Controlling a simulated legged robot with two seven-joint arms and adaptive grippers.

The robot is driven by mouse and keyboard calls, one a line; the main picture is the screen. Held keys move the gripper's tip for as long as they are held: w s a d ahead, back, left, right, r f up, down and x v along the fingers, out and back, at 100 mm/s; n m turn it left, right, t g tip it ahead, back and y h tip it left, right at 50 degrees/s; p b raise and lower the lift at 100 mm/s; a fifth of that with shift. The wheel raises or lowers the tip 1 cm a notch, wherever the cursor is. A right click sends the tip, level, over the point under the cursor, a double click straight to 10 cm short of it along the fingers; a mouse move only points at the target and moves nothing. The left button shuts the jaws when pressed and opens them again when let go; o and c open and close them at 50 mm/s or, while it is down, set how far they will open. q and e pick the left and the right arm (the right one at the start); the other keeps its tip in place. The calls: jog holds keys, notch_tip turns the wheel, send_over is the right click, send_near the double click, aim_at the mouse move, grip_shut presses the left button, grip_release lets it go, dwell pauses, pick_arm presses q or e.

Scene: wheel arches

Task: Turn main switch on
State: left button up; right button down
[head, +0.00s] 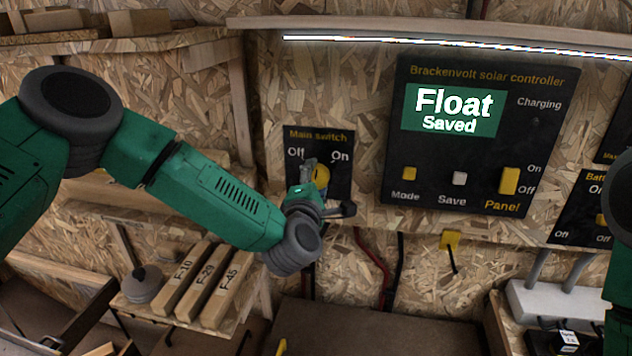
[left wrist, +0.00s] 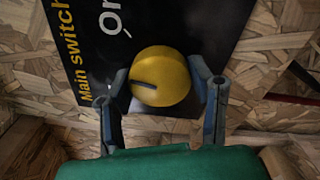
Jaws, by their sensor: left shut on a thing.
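The main switch is a round yellow knob (head: 321,176) on a black panel (head: 336,143) labelled "Main switch", with "Off" at upper left and "On" at upper right. In the left wrist view the knob (left wrist: 163,76) sits between the two fingers of my left gripper (left wrist: 166,88), which is shut on it. The knob's dark mark points roughly to the panel's top, between the two labels. In the head view my left gripper (head: 318,190) partly covers the knob. My right gripper is out of view.
The solar controller (head: 480,135) beside the switch reads "Float" and "Saved". Its yellow panel switch (head: 509,181) is at lower right. Labelled wooden blocks (head: 205,285) and a grey round object (head: 142,284) lie on a shelf below my left arm. A wooden ledge runs above the panels.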

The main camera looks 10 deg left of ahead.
pick_arm(q)
jog(key=m, duration=0.4)
jog(key=shift+s+d+f, duration=0.1)
jog(key=shift+s+f, duration=0.05)
jog(key=shift+f, duration=0.15)
jog(key=shift+f+m+h, duration=0.15)
jog(key=shift+m+h, duration=0.15)
jog(key=shift+m, duration=1.6)
jog(key=o, duration=1.1)
jog(key=shift+o, duration=0.2)
jog(key=shift+r, duration=0.2)
jog(key=shift+s, duration=0.1)
jog(key=s, duration=1.1)
jog(key=shift+s+f, duration=0.3)
